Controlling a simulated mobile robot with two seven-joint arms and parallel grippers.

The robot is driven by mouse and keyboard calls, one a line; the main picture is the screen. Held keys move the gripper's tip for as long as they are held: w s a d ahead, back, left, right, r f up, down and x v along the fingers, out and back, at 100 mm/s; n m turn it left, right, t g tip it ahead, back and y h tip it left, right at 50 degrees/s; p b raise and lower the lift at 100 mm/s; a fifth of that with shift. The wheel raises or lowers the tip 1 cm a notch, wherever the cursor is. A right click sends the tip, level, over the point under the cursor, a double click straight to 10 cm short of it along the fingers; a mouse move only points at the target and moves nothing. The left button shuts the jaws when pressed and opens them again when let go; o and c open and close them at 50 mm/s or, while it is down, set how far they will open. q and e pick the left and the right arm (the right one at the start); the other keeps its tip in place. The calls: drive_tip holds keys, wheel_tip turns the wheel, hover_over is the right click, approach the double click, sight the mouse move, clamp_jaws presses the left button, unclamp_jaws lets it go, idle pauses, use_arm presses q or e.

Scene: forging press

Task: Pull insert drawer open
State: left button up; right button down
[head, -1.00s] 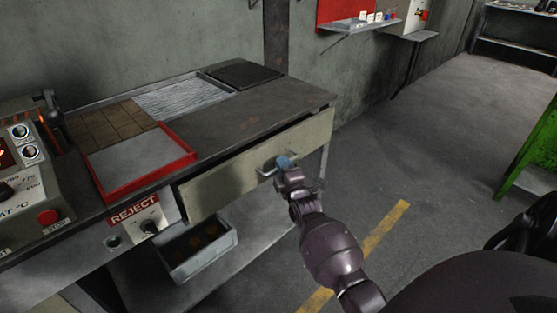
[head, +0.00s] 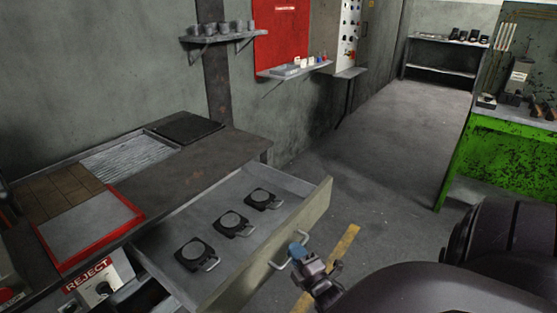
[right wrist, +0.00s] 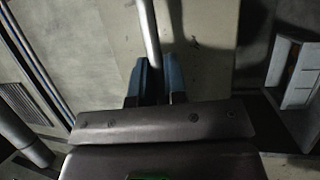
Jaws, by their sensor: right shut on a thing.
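The insert drawer (head: 262,262) stands pulled out from under the workbench (head: 190,176). Inside it lie three dark round inserts with small handles, the front one (head: 196,254), the middle one (head: 233,223) and the rear one (head: 263,199). My right gripper (head: 297,250) is at the metal bar handle (head: 280,264) on the drawer's front. In the right wrist view its blue fingers (right wrist: 158,80) close around the handle bar (right wrist: 149,35). My left gripper is not in view.
A green bench (head: 494,160) stands at the right. Wall shelves (head: 222,38) hang behind. The grey floor (head: 375,140) between is clear.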

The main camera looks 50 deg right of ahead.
drive_tip(key=shift+s+d+p, duration=0.15)
drive_tip(key=shift+s+p, duration=0.2)
drive_tip(key=shift+s, duration=2.35)
drive_tip(key=c, duration=1.2)
unclamp_jaws()
drive_tip(key=shift+s+f, duration=0.1)
